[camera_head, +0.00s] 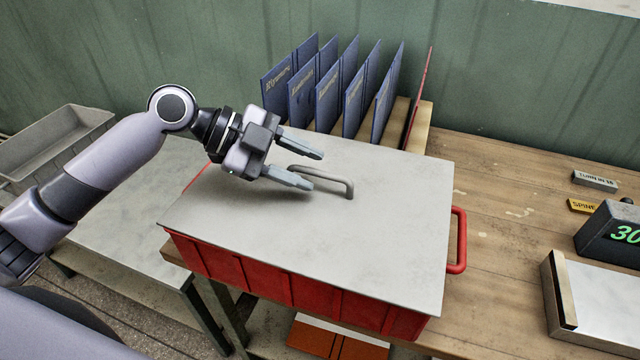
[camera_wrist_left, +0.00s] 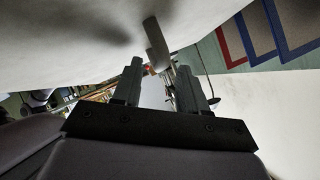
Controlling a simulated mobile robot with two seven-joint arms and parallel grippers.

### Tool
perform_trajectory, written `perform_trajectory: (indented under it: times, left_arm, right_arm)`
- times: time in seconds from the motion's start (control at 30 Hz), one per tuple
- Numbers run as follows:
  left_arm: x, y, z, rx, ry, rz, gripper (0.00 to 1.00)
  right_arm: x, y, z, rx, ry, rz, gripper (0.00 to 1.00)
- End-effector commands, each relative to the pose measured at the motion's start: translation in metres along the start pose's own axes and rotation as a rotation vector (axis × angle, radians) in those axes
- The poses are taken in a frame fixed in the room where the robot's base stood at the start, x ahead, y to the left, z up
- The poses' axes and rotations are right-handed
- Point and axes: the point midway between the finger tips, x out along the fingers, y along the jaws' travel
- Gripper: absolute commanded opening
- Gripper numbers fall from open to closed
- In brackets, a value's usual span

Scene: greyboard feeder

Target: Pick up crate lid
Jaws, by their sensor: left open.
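The crate lid (camera_head: 380,230) is a flat grey-white panel lying on the red crate (camera_head: 300,287). A grey bar handle (camera_head: 325,178) stands up from the middle of the lid. My left gripper (camera_head: 306,170) is open and empty just left of the handle, low over the lid, with its fingers pointing at it. In the left wrist view my fingers (camera_wrist_left: 160,80) are apart, and the handle (camera_wrist_left: 156,42) shows just beyond them, roughly in line with the gap. I cannot tell whether a finger touches it. My right gripper is not in view.
Blue boards (camera_head: 327,88) stand in a wooden rack behind the crate. A display box (camera_head: 610,235) and a pale plate (camera_head: 600,300) are on the wooden bench (camera_head: 500,230) at right. A grey bin (camera_head: 60,145) sits at left. A red crate handle (camera_head: 459,240) juts right.

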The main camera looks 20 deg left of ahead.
Motion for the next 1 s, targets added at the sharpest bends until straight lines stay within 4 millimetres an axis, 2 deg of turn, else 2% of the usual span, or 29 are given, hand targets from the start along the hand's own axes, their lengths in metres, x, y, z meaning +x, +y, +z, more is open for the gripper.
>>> perform_trajectory:
  times: [0.13, 0.37, 0.4, 0.47, 0.5, 0.53, 1.0]
  left_arm:
    - [0.015, -0.001, -0.001, -0.001, 0.000, -0.001, 0.42]
    - [0.017, 0.000, 0.000, -0.001, -0.001, -0.002, 0.42]
    - [0.017, 0.000, 0.000, -0.001, -0.001, -0.002, 0.36]
    - [0.017, 0.000, 0.000, -0.001, -0.001, -0.002, 0.16]
    - [0.017, 0.000, 0.000, -0.001, -0.001, -0.001, 0.03]
    - [0.017, 0.000, 0.000, -0.001, -0.001, -0.001, 0.00]
    - [0.013, -0.005, -0.006, 0.003, 0.001, -0.004, 0.00]
  right_arm:
    - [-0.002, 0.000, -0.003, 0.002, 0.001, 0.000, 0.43]
    - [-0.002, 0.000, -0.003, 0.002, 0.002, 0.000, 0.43]
    - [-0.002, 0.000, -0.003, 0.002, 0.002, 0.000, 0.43]
    - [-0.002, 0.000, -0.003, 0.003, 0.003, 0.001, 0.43]
    - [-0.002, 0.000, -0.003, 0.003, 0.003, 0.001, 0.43]
    - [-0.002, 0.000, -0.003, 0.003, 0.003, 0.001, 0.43]
    - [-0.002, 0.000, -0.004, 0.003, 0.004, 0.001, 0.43]
